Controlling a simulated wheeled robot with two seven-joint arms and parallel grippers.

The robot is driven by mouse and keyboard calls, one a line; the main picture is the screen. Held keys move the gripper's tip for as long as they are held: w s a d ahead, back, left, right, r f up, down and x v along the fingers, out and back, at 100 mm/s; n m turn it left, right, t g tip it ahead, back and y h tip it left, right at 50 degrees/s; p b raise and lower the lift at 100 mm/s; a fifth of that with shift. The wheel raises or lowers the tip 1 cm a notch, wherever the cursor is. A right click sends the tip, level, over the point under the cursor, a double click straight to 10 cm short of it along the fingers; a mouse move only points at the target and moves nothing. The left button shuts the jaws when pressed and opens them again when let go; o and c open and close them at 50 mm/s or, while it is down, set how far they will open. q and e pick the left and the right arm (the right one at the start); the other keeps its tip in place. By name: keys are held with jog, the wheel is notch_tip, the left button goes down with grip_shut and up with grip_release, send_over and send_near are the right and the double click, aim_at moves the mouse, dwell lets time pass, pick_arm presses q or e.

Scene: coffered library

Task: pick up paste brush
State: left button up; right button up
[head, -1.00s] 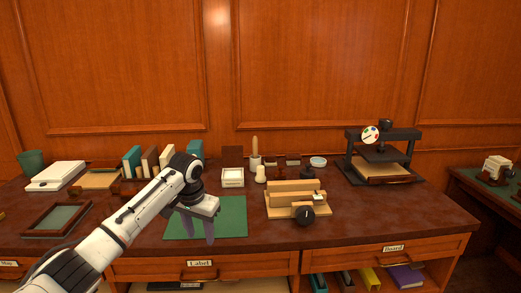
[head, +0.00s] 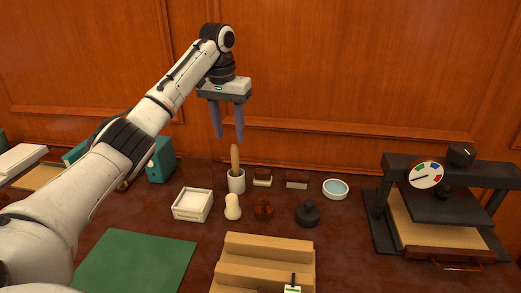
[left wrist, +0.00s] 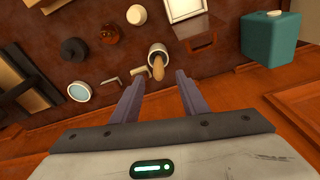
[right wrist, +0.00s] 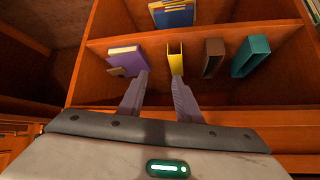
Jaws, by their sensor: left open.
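The paste brush (head: 235,156) stands upright in a small white cup (head: 237,184) at the back of the table, its wooden handle pointing up and its lower end hidden in the cup. My left gripper (head: 229,137) is open and empty, its fingers pointing down just above the handle's top in the head view. In the left wrist view, the brush handle (left wrist: 158,68) lies in line with the gap between the fingers, and nothing is gripped. My right gripper (right wrist: 158,80) shows only in its wrist view, open and empty, facing a shelf.
A white tray (head: 192,204) and a pale knobbed piece (head: 233,207) stand close to the cup. Small stamps, a dark weight (head: 307,212) and a blue dish (head: 335,189) are to the right. A black press (head: 440,205) stands far right. The wood wall is close behind.

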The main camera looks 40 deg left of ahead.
aim_at(233, 146)
pick_arm(q)
jog(key=shift+w+a+f, duration=0.1)
jog(key=shift+w+f, duration=0.15)
jog(key=f, duration=0.5)
jog(key=w+f+p, duration=0.1)
jog(key=f, duration=0.2)
jog(key=shift+w+f, duration=0.1)
jog(key=shift+f, duration=0.45)
grip_shut()
pick_arm(e)
jog(key=shift+s+r, duration=0.2)
jog(key=shift+s, duration=0.35)
